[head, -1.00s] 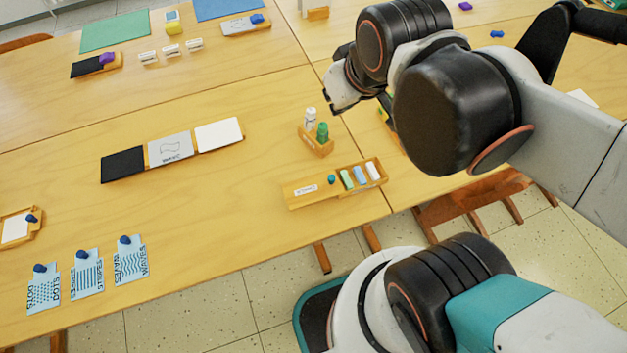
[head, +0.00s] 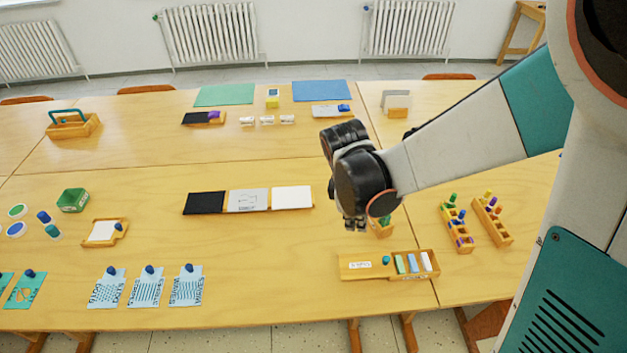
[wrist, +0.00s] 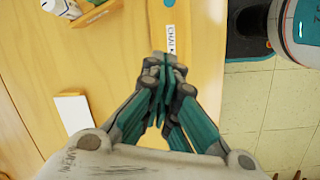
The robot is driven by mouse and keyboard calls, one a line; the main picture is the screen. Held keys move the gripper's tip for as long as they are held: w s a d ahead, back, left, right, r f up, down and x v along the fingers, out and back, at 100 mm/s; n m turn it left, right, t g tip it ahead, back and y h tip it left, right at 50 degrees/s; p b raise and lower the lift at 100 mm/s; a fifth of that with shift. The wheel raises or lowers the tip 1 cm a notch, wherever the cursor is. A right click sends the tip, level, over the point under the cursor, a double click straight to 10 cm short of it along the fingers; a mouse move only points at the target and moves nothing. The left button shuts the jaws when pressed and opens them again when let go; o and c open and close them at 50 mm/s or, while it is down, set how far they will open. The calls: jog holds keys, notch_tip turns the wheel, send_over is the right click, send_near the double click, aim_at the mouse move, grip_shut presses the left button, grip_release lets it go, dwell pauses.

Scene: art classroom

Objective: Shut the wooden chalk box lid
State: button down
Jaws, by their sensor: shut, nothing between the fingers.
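The wooden chalk box (head: 436,263) lies near the front edge of the table in the head view. Its lid (head: 350,270), with a white label and a teal knob (head: 386,260), is at the left. Several chalk sticks (head: 412,263) show uncovered at the right, so the box is open. My gripper (head: 355,226) is above the table, behind the box's left part, apart from it in the head view. In the wrist view my gripper (wrist: 164,68) is shut and empty, with the lid's label (wrist: 170,38) beyond its fingertips.
A small bottle holder (head: 382,230) stands behind the box, partly hidden by my gripper. Peg racks (head: 460,240) stand to the right. Black, grey and white panels (head: 292,198) lie at the back left.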

notch_tip(320, 180, down, 3)
jog(key=a+n, duration=0.1)
jog(key=n, duration=0.1)
jog(key=b, duration=0.4)
send_near(373, 262)
jog(key=shift+g+h, duration=0.3)
jog(key=shift+g, duration=0.1)
jog(key=a+f, duration=0.2)
jog(key=f, duration=0.1)
jog(key=w+a+f, duration=0.1)
jog(key=f, duration=0.1)
jog(key=shift+w+a, duration=0.1)
jog(key=d, duration=0.3)
jog(key=shift+s+d+f+b, duration=0.1)
jog(key=shift+s+f+b, duration=0.15)
jog(key=shift+s+b, duration=0.1)
jog(key=shift+d, duration=0.45)
